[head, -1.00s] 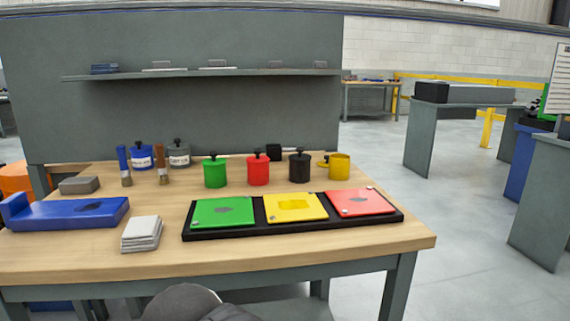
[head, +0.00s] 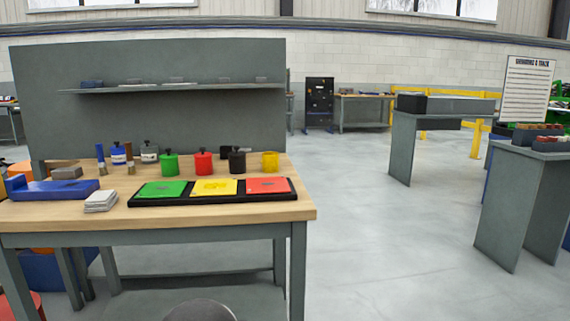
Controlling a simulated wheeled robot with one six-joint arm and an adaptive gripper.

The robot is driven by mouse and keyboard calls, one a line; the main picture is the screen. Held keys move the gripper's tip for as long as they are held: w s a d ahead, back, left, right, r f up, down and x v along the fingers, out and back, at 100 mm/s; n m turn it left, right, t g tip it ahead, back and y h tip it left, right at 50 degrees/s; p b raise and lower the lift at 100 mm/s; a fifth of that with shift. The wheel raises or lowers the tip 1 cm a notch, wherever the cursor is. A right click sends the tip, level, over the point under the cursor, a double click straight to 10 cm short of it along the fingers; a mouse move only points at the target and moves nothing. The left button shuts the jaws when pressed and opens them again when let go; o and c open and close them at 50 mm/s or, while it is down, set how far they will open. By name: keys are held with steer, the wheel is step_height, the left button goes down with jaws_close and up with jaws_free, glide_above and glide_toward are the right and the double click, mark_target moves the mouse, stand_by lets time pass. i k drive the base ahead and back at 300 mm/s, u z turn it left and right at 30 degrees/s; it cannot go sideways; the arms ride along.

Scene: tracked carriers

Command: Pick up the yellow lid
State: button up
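A yellow pot (head: 270,161) stands at the back right of the workbench (head: 230,211), open-topped with no lid on it. I cannot make out the yellow lid clearly in this view; in the earlier frame it lies low beside the yellow pot, on its left. A black pot (head: 237,161), a red pot (head: 203,163) and a green pot (head: 168,164) stand in a row to the left, each with a knobbed lid on. My gripper is not in view.
A black tray (head: 215,199) with green, yellow and red plates lies in front of the pots. White tiles (head: 100,201), a blue fixture (head: 55,189) and brushes are at the left. The floor right of the bench is clear up to a grey stand (head: 402,150).

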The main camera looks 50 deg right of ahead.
mark_target(270, 159)
steer(key=z, duration=1.4)
